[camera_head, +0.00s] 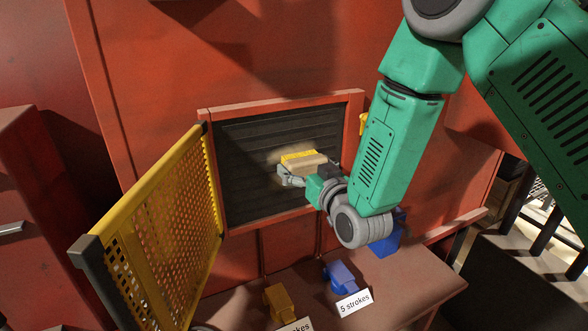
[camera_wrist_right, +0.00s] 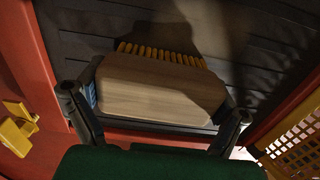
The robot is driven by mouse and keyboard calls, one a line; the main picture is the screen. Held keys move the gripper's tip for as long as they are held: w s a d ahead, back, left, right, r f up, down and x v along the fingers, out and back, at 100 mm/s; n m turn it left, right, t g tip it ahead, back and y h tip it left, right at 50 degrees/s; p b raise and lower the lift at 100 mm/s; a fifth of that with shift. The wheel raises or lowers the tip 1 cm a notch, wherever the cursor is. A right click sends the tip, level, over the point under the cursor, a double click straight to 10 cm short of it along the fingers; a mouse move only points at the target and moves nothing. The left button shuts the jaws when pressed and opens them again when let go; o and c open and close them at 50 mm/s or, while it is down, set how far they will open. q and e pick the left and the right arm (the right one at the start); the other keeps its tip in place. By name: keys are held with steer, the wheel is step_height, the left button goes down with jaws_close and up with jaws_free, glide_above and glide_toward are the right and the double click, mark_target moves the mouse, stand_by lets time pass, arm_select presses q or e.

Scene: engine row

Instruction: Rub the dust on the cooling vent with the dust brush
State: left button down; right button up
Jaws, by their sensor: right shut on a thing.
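The cooling vent (camera_head: 245,155) is a dark slatted panel in a red frame on the red wall. A pale dusty patch shows on its slats around the brush. My right gripper (camera_head: 296,177) is shut on the dust brush (camera_head: 305,162), which has a wooden block and yellow bristles. In the right wrist view the brush block (camera_wrist_right: 160,88) lies between the two fingers of the gripper (camera_wrist_right: 155,118), bristles toward the slats (camera_wrist_right: 255,40). I cannot tell whether the bristles touch them. My left gripper is not in view.
A yellow perforated door (camera_head: 165,220) stands open left of the vent. The ledge below holds a blue block (camera_head: 340,275) and a yellow block (camera_head: 279,301), with a "5 strokes" card (camera_head: 354,303) and another partly cut-off card (camera_head: 297,326). Another blue object (camera_head: 386,243) stands farther right.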

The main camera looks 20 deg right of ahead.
mark_target(314, 155)
steer(key=shift+d+r+p, duration=0.15)
steer(key=shift+d+r, duration=0.15)
steer(key=shift+d, duration=0.5)
steer(key=shift+d+r+p, duration=0.2)
steer(key=shift+d+r, duration=0.1)
steer(key=shift+d, duration=0.55)
steer(key=shift+d+r+p, duration=0.15)
steer(key=shift+d+r, duration=0.15)
steer(key=shift+d, duration=0.5)
steer(key=shift+w+a+f, duration=0.1)
steer(key=shift+a, duration=0.9)
steer(key=shift+a+b, duration=0.45)
steer(key=shift+a, duration=2.7)
steer(key=shift+s+a, duration=0.15)
steer(key=shift+a, duration=1.65)
steer(key=shift+s+a, duration=0.1)
steer(key=shift+a, duration=1.7)
